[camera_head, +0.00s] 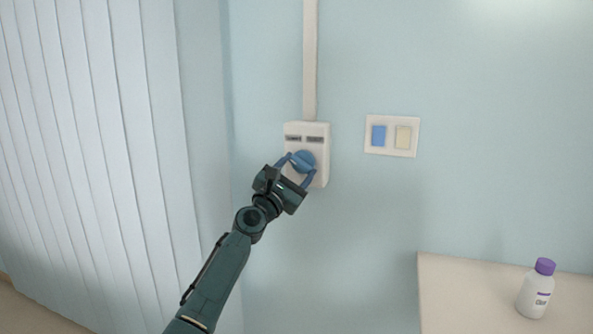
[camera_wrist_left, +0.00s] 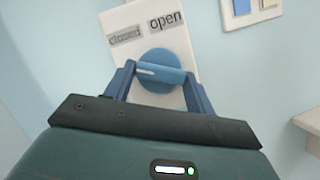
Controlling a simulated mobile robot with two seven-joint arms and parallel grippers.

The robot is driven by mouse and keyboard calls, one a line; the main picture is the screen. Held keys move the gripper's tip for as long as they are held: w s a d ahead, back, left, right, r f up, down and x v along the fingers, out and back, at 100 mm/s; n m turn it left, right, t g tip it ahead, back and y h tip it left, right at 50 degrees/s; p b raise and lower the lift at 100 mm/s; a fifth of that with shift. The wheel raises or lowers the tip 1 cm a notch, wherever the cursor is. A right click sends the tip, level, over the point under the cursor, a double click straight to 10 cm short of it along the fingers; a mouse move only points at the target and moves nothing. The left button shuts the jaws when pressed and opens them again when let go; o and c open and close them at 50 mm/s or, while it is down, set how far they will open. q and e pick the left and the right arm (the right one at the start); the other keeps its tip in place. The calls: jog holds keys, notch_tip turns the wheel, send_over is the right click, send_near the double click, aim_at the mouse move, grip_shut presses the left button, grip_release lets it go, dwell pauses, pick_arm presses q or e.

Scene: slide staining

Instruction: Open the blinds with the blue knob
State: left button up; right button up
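The blue knob (camera_head: 304,160) sits on a white control box on the wall. In the left wrist view the knob (camera_wrist_left: 158,72) has a raised bar, with a white mark at its left end on the side of the "closed" label (camera_wrist_left: 125,37). The "open" label (camera_wrist_left: 166,20) is at upper right. My left gripper (camera_head: 300,166) has a finger on each side of the knob; the fingers appear to touch it, shut on it. The blinds (camera_head: 95,150) hang at the left as white vertical slats, side by side and covering that area. My right gripper is not in view.
A wall plate (camera_head: 391,150) with a blue and a cream switch is right of the box. A white bottle with a purple cap (camera_head: 535,290) stands on a pale counter (camera_head: 460,300) at lower right. The wall around the box is otherwise clear.

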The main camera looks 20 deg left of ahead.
pick_arm(q)
jog(key=c, duration=0.5)
jog(key=shift+o, duration=0.2)
